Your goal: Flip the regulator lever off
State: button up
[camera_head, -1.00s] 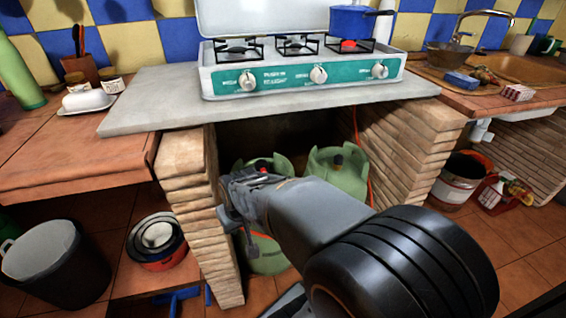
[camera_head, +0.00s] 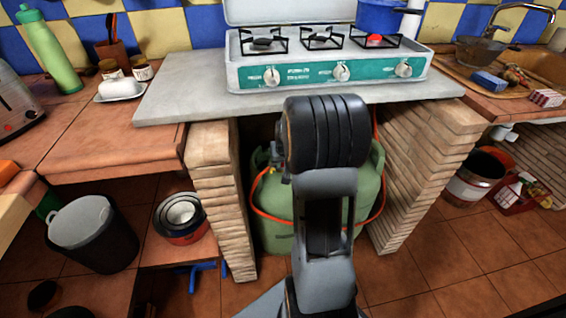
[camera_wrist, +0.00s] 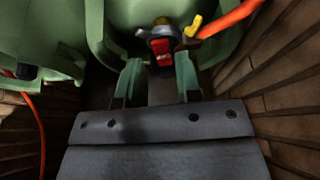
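The regulator (camera_wrist: 163,28) sits on top of a green gas cylinder in the wrist view. It has a red lever (camera_wrist: 161,50), a yellow part (camera_wrist: 193,26) to its right and an orange hose (camera_wrist: 229,17). My gripper (camera_wrist: 158,60) is open, its two fingers apart with the red lever around the gap at their tips. I cannot tell whether a finger touches it. In the head view the green cylinder (camera_head: 272,218) stands in the alcove under the stove. My arm hides the regulator and gripper there.
Brick pillars (camera_head: 219,200) flank the alcove left and right, close to my arm. The grey slab (camera_head: 185,101) with the stove (camera_head: 318,72) lies above. Another green cylinder (camera_wrist: 50,62) stands at left in the wrist view. A black bucket (camera_head: 90,235) and nested bowls (camera_head: 181,217) are at left.

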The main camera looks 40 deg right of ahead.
aim_at(283, 165)
jog(key=shift+w+d+f+b, duration=0.35)
jog(key=shift+w+f, duration=0.3)
jog(key=shift+w, duration=0.15)
jog(key=shift+x, duration=0.8)
